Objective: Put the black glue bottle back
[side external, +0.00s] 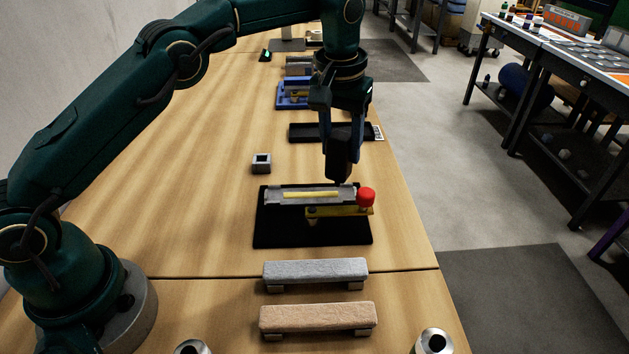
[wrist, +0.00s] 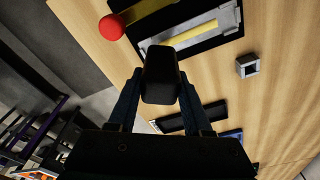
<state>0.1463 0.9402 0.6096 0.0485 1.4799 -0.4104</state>
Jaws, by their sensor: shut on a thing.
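My gripper (side external: 340,124) points down and is shut on the black glue bottle (side external: 339,158). In the wrist view the bottle (wrist: 160,75) sits between the fingers of my gripper (wrist: 161,98). The bottle hangs just behind and above the grey fixture with a yellow strip (side external: 312,195). Whether its lower end touches anything is not clear. A shallow black tray (side external: 305,132) with a white label at its right end lies farther back, partly hidden by my gripper; it also shows in the wrist view (wrist: 170,124).
The fixture has a red knob (side external: 366,197) and sits on a black mat (side external: 280,235). A small grey square holder (side external: 262,163) stands left. A blue fixture (side external: 290,96) lies farther back. Grey (side external: 315,270) and tan (side external: 317,317) bars lie in front. The table's left side is clear.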

